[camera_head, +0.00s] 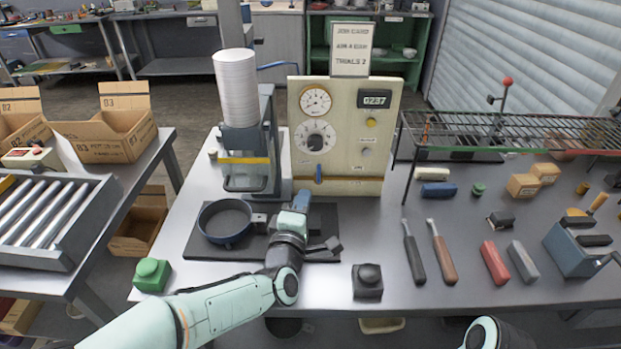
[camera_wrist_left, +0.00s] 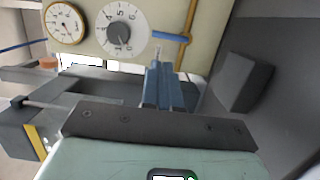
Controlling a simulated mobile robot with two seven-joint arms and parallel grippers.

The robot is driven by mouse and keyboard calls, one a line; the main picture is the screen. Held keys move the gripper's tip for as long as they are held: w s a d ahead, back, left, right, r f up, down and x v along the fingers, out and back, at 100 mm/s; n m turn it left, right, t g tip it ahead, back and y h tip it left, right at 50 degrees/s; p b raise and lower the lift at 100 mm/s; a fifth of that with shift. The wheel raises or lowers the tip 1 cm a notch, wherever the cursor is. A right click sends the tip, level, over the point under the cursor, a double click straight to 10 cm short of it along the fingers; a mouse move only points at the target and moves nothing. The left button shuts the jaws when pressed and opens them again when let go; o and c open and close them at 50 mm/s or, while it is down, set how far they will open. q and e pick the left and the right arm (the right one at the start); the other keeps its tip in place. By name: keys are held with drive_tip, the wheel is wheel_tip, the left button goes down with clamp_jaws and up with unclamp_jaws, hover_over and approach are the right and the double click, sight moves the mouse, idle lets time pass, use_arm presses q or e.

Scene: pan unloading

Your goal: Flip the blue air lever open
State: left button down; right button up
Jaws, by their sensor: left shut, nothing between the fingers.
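The blue air lever (camera_head: 318,173) stands vertical low on the cream panel (camera_head: 347,120), under the dial. In the left wrist view the lever (camera_wrist_left: 170,36) lies across the picture, close beyond my fingertips, beside a brass-coloured pipe. My left gripper (camera_head: 301,196) is in front of the panel, a little below and left of the lever. Its blue fingers (camera_wrist_left: 161,82) are together with nothing between them. A small gap seems to show between fingertips and lever; I cannot tell whether they touch. My right gripper is out of view.
A round dark pan (camera_head: 226,222) lies left of my gripper on the black mat. The press with a white stack (camera_head: 236,88) stands behind it. A wire rack (camera_head: 510,131) stands right.

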sight(319, 174)
use_arm(q)
drive_tip(key=w+d+p, duration=0.1)
drive_tip(key=w, duration=0.6)
drive_tip(key=shift+w+d, duration=0.25)
